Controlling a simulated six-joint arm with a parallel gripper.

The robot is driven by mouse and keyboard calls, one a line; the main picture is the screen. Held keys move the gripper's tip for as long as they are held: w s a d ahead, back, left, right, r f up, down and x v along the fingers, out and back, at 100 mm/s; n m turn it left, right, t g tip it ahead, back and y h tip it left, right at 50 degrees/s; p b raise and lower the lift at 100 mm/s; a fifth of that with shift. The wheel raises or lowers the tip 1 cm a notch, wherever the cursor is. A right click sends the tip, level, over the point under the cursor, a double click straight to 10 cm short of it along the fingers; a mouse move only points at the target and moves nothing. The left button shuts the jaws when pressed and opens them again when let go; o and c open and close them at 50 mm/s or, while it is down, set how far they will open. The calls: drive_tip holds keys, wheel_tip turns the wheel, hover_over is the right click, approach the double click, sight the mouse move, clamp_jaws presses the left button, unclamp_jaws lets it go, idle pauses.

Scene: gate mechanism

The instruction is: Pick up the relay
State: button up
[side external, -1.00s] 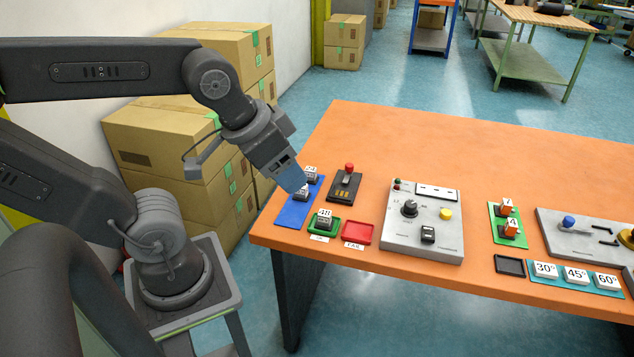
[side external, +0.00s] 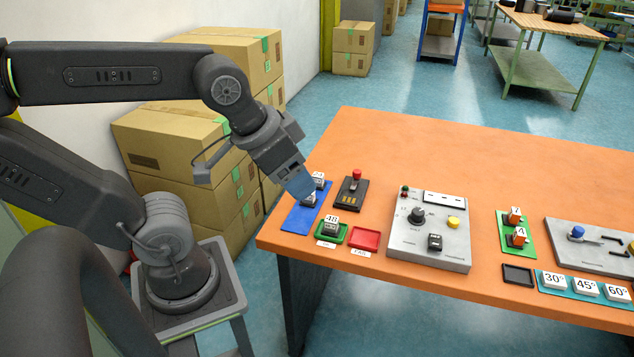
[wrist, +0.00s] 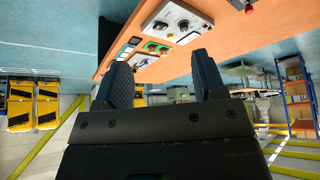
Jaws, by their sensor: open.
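Two grey relay blocks with white labels stand on a blue mat (side external: 295,221): a far relay (side external: 318,179) and a near relay (side external: 309,200), which is partly hidden by my fingers. A third relay (side external: 330,228), with a label that looks like 48, sits in a green tray (side external: 345,239). My gripper (side external: 304,190) is tilted down over the blue mat, close to the near relay. I cannot tell whether it touches. In the wrist view my gripper (wrist: 164,82) has its two fingers apart with nothing visible between them.
An empty red tray (side external: 365,239) lies right of the green one. A black plate with a red-knobbed lever (side external: 356,175) stands behind. A grey control panel (side external: 432,250) is farther right. The orange table's (side external: 480,150) back is clear. Boxes (side external: 185,160) stack behind my arm.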

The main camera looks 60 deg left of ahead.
drive_tip(key=n+g+y, duration=0.2)
drive_tip(key=n+y, duration=0.1)
drive_tip(key=n, duration=0.6)
hover_over(317, 175)
drive_tip(key=s+d, duration=0.3)
drive_tip(key=s, duration=0.1)
wheel_tip(317, 175, down, 18)
drive_tip(key=x, duration=0.7)
drive_tip(key=shift+w+a+f, duration=0.15)
drive_tip(key=shift+w+f, duration=0.1)
drive_tip(key=shift+f, duration=0.1)
drive_tip(key=shift+x, duration=2.9)
drive_tip(key=shift+c, duration=0.2)
